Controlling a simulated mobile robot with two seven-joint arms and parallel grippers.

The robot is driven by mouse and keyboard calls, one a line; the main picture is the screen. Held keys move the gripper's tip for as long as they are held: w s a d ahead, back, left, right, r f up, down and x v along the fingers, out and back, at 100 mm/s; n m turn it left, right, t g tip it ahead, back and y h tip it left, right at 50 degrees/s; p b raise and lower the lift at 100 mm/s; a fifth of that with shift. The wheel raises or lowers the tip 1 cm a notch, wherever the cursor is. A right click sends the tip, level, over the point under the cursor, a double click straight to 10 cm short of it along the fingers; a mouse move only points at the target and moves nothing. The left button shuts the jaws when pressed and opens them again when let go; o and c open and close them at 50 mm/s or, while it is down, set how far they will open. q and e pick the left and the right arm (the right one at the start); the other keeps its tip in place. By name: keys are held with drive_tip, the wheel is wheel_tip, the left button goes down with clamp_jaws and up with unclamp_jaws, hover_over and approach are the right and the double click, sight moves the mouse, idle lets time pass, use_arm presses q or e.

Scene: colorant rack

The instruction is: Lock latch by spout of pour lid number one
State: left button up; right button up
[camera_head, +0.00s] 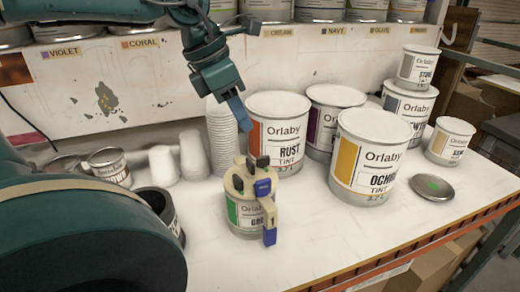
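A beige pour lid (241,178) sits on a small can with a green label (245,213) near the middle of the shelf. Dark latch-like pieces (251,162) stand up at its far edge. A blue piece (262,188) is on the lid's top near the handle (268,212), whose lower end is also blue. I cannot tell which part is the spout or whether the latch is locked. My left gripper (236,108) hangs above and behind the lid, apart from it, with a blue fingertip pointing down. Its fingers overlap, so their opening is unclear. My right gripper is not in view.
A large RUST can (290,148) stands close behind the lid, and an OCHRE can (383,163) is to the right. Stacked cups (221,138) stand behind left. A round lid (433,188) lies at right. The front middle of the shelf (320,235) is clear.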

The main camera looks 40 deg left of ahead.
sight(263, 157)
use_arm(q)
drive_tip(key=x, duration=1)
drive_tip(key=shift+w+f, duration=0.1)
drive_tip(key=shift+f, duration=0.15)
drive_tip(key=shift+c, duration=0.2)
clamp_jaws()
